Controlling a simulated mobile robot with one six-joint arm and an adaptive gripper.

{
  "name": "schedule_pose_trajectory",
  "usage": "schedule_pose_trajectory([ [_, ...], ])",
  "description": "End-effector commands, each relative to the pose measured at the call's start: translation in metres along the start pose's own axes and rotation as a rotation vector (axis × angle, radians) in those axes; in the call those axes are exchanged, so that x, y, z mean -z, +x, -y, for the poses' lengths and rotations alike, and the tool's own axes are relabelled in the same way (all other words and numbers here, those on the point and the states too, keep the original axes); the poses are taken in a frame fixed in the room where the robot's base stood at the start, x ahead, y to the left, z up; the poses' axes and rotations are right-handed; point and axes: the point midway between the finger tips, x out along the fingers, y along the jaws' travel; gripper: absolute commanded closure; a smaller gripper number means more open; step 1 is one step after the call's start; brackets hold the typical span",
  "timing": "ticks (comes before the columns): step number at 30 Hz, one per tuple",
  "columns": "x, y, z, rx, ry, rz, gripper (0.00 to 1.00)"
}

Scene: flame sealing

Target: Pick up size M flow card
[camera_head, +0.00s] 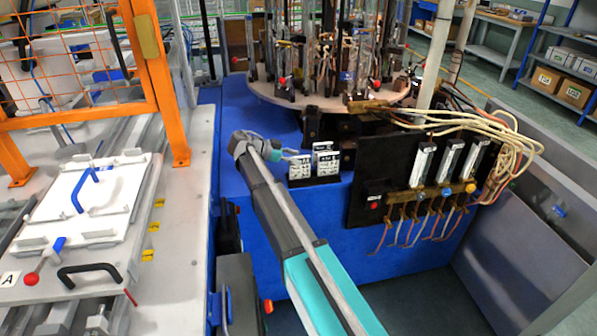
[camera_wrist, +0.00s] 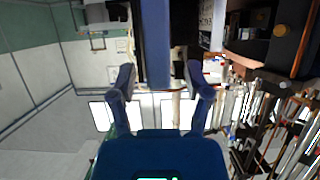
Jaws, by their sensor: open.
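Two small white cards with dark print stand side by side on the front of the blue machine, a left card (camera_head: 299,169) and a right card (camera_head: 327,164). Their print is too small to tell which is size M. My gripper (camera_head: 284,153) is just left of and close to the left card's top in the head view; I cannot tell whether it touches. In the wrist view my gripper (camera_wrist: 159,68) has its two blue fingers spread apart, with no card seen held between them. A white printed surface, seemingly a card (camera_wrist: 205,22), shows beyond the right finger.
The round carousel (camera_head: 290,99) with glassware stands above and behind the cards. A black panel (camera_head: 398,185) with flow meters, hoses and wires is to their right. An orange guard frame (camera_head: 160,85) and a white bench (camera_head: 140,230) are at the left.

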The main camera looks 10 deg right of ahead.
Motion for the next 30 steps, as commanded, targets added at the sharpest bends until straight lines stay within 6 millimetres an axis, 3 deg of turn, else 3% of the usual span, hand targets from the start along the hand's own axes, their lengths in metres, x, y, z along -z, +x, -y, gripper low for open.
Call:
schedule_pose_trajectory([
  [6,0.0,0.018,0.0,-0.002,0.001,0.0,0.37],
  [23,0.001,0.019,0.0,-0.002,0.001,0.0,0.37],
  [30,0.001,0.019,0.0,-0.002,0.001,0.0,0.8],
])
